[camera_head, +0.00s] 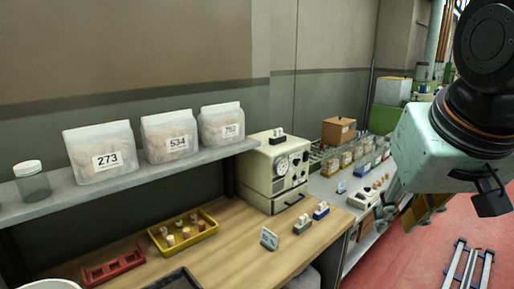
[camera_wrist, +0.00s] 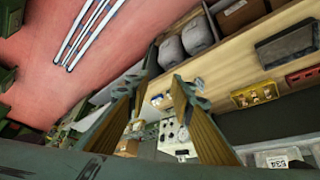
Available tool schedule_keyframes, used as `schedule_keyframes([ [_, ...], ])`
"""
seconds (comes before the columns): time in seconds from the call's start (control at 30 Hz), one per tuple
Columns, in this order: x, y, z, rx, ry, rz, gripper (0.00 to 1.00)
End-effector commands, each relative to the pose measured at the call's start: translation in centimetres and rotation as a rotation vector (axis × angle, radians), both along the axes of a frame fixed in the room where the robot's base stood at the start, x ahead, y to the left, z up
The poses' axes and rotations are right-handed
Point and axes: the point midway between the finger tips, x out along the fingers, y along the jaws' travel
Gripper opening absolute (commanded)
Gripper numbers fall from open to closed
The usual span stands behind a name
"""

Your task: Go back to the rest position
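My gripper (camera_wrist: 155,95) shows in the wrist view with its two fingers apart and nothing between them. In the head view my arm hangs at the right, and the gripper (camera_head: 398,205) points down and left over the red floor's edge, partly hidden by the wrist. The wooden bench (camera_head: 225,243) with a yellow tray (camera_head: 160,244) of cork stoppers stands to the left, well apart from my gripper. The yellow tray also shows at the right of the wrist view (camera_wrist: 240,99).
A beige machine with a dial (camera_head: 272,175) stands on the bench. A shelf (camera_head: 160,174) above holds bags 273, 534 and 752 and a jar (camera_head: 32,183). A red rack (camera_head: 113,267) lies at the front left. Another counter (camera_head: 330,184) carries several small boxes.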

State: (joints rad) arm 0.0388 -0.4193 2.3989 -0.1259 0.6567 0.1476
Motion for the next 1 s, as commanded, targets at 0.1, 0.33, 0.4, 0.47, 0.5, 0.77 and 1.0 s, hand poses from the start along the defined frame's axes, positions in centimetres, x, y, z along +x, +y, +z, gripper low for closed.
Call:
schedule_keyframes([
  [0.1,-3.3,0.9,-1.0,0.009,0.034,0.021,0.22],
  [0.33,-9.2,2.5,-2.8,0.030,0.103,0.066,0.22],
  [0.4,-10.8,2.9,-3.4,0.036,0.122,0.079,0.22],
  [0.47,-11.9,3.3,-3.7,0.041,0.135,0.089,0.22],
  [0.5,-12.5,3.5,-3.9,0.043,0.143,0.096,0.22],
  [0.77,-14.5,4.0,-4.6,0.052,0.167,0.115,0.22],
  [1.0,-14.5,4.0,-4.6,0.052,0.168,0.115,0.22],
])
